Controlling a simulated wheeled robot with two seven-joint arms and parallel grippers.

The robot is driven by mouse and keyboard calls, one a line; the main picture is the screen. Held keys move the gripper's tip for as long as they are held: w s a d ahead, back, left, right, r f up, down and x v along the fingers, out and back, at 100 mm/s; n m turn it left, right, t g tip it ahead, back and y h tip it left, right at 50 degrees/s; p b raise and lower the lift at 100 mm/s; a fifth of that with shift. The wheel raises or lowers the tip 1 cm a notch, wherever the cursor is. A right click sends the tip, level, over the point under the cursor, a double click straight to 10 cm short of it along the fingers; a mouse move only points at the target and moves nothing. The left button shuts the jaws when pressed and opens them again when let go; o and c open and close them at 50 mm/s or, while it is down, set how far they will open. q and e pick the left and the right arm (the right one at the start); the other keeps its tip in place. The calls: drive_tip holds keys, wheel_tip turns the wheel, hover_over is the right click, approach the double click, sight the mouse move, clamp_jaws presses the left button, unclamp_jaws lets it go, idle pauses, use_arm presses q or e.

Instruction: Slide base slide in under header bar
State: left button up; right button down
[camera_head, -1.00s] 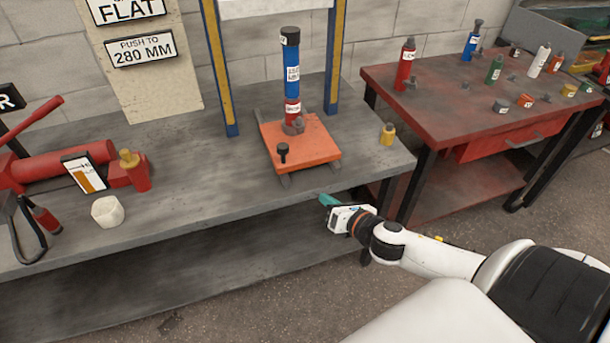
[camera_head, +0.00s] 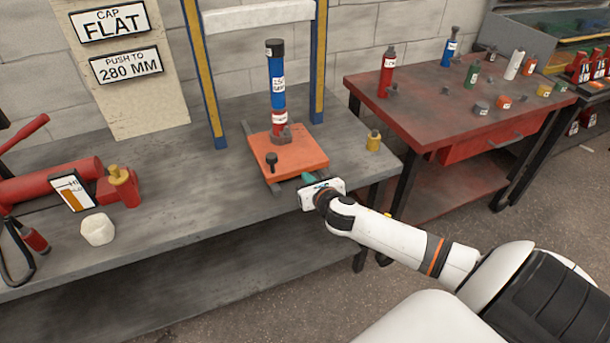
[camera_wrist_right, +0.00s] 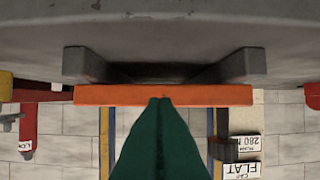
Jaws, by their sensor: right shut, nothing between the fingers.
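The base slide is an orange plate (camera_head: 305,152) on dark rails on the grey bench, in front of the blue-and-yellow posts. A blue and red cylinder with a black cap (camera_head: 278,90) stands upright on it. The white header bar (camera_head: 258,14) spans the posts at the top of the head view. My right gripper (camera_head: 307,179) is shut and empty at the slide's front edge. In the right wrist view its green fingertips (camera_wrist_right: 160,101) overlap the slide's orange front edge (camera_wrist_right: 110,95); I cannot tell whether they touch. My left gripper is not in view.
A black knob (camera_head: 271,161) sticks up from the slide's front left. A red table (camera_head: 430,100) with several bottles stands at right.

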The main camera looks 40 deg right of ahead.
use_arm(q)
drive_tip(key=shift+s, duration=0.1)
use_arm(e)
drive_tip(key=shift+w+d, duration=0.2)
drive_tip(key=shift+w, duration=0.75)
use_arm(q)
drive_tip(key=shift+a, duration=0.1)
